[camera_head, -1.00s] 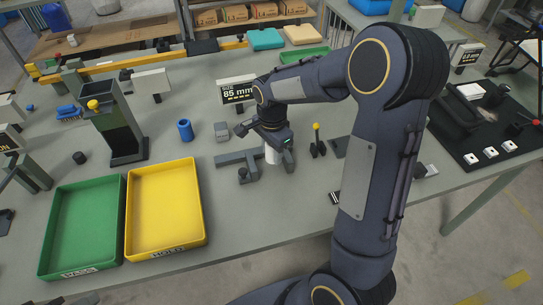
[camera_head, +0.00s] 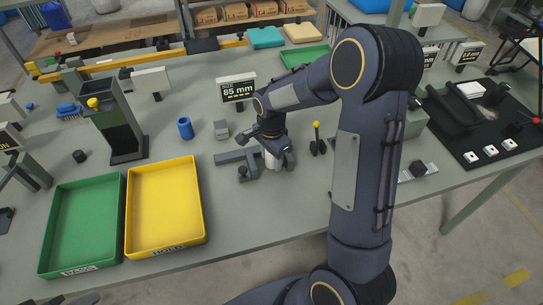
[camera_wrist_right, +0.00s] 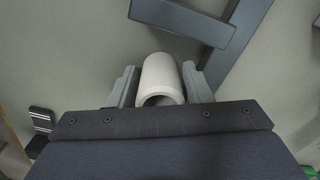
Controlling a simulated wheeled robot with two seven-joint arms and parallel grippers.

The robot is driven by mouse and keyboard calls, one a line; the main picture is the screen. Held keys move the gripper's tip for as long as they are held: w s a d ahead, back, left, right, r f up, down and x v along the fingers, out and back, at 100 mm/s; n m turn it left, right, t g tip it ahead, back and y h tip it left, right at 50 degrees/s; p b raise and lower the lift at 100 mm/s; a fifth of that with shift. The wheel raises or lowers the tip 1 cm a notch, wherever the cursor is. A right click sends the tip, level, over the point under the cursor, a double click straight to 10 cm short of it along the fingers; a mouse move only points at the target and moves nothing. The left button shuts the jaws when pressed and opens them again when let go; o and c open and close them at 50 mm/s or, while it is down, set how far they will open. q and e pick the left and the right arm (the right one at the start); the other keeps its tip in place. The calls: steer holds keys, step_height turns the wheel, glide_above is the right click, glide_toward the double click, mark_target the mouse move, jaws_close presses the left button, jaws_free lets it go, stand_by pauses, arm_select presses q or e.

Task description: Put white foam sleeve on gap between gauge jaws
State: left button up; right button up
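The white foam sleeve (camera_wrist_right: 161,80) is a hollow cylinder between the two fingers of my right gripper (camera_wrist_right: 161,88), which look closed against its sides. In the head view, part of the sleeve (camera_head: 270,161) shows below my right gripper (camera_head: 276,158), at the right end of the grey gauge (camera_head: 236,156). The gauge lies on the table with its jaws at the front. In the wrist view, a gauge bar (camera_wrist_right: 185,20) lies just beyond the sleeve's far end; I cannot tell whether they touch. My left gripper is not in view.
A sign (camera_head: 237,91) reading 85 mm stands behind the gauge. A blue cylinder (camera_head: 185,128) and a grey block (camera_head: 221,130) stand nearby. A yellow tray (camera_head: 130,210) and a green tray (camera_head: 46,235) lie at left. A yellow-topped black piece (camera_head: 317,140) stands right of my gripper.

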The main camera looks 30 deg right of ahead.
steer(key=shift+r, duration=0.2)
step_height(320, 180, up, 12)
steer(key=shift+f, duration=0.1)
steer(key=s+a+r+n+t+y, duration=0.1)
steer(key=s+a+n+t+y, duration=0.1)
steer(key=s+n, duration=0.5)
steer(key=s+a+r+n+t+y, duration=0.1)
steer(key=s+a+n+t, duration=0.2)
steer(key=s, duration=1.2)
steer(key=a+n, duration=0.2)
steer(key=n, duration=0.2)
steer(key=shift+a+r+n+t+y, duration=0.15)
steer(key=shift+r+n+t+y, duration=0.15)
steer(key=shift+r+y, duration=0.1)
